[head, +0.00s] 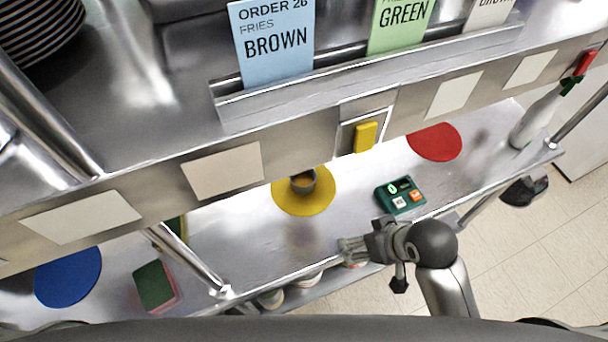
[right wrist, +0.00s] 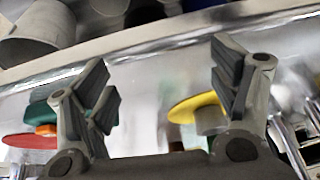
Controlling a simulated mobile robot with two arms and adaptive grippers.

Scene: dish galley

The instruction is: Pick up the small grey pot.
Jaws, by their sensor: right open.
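The small grey pot (head: 303,182) stands on a yellow disc (head: 316,203) on the lower steel shelf, with something brownish-orange inside it. In the right wrist view the grey pot (right wrist: 211,121) shows against the yellow disc (right wrist: 190,108), partly hidden by a finger. My right gripper (head: 347,249) is at the shelf's front edge, to the right of and nearer than the pot, apart from it. Its fingers (right wrist: 165,95) are spread in the right wrist view, with nothing held between them. My left gripper is not in view.
A green device with buttons (head: 400,195) and a red disc (head: 435,142) lie right of the pot. A spray bottle (head: 535,118) stands at the right end. The upper counter (head: 150,110) overhangs behind. A steel post (head: 190,262) and sponge (head: 154,287) are left.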

